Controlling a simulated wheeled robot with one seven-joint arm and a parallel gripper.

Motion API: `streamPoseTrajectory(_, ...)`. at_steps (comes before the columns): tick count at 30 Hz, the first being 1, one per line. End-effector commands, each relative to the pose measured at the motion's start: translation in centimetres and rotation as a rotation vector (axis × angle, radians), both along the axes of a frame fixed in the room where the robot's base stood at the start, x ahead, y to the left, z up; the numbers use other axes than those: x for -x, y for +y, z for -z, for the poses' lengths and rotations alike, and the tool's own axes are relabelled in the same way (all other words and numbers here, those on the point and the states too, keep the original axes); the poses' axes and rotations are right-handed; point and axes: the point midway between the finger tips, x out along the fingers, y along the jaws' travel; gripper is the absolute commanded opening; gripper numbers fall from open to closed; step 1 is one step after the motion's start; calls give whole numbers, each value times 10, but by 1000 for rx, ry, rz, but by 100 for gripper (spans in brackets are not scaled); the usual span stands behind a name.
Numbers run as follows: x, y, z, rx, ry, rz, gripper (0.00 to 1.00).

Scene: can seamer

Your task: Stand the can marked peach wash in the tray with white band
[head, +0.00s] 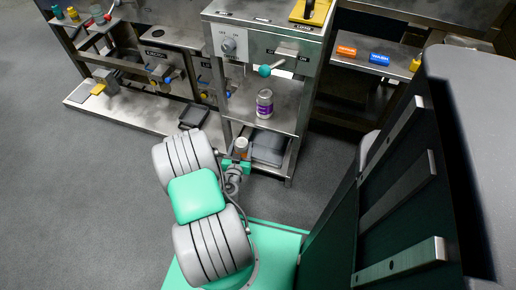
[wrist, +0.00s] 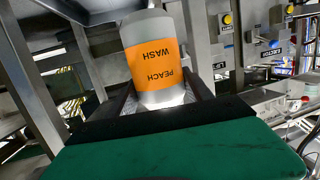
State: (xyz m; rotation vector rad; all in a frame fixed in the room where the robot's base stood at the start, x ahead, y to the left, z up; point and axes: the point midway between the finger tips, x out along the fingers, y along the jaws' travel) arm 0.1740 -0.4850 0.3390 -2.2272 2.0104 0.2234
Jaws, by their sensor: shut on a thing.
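The can marked peach wash (wrist: 155,62) is white-grey with an orange label, and its lettering appears upside down in the wrist view. My gripper (wrist: 158,105) is shut on it, with one dark finger on each side. In the head view the can (head: 241,146) shows small in my gripper (head: 237,161), in front of the seamer's lower shelf. I cannot make out a tray with a white band in either view.
A can with a purple label (head: 264,104) stands on the seamer's middle shelf. A grey bin (head: 270,148) sits on the lower shelf. A dark tray (head: 193,115) lies on the low platform to the left. Floor at left is clear.

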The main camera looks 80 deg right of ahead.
Motion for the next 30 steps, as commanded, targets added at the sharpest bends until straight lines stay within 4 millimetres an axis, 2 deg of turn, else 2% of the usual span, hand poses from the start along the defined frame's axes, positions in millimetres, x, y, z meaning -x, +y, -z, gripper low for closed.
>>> streamPoseTrajectory(7, 8, -35, 20, 1, 0, 4, 0)
streamPoseTrajectory(12, 16, -79, 39, 4, -4, 6, 0)
streamPoseTrajectory(15, 19, -98, 64, 3, -4, 6, 0)
streamPoseTrajectory(18, 21, -112, 78, 4, -4, 4, 0)
streamPoseTrajectory(23, 22, -122, 89, 2, -2, 2, 0)
streamPoseTrajectory(26, 23, -130, 102, 3, -2, 1, 0)
streamPoseTrajectory(27, 22, -128, 113, 0, 0, 0, 0)
streamPoseTrajectory(30, 21, -128, 124, 2, 1, -1, 0)
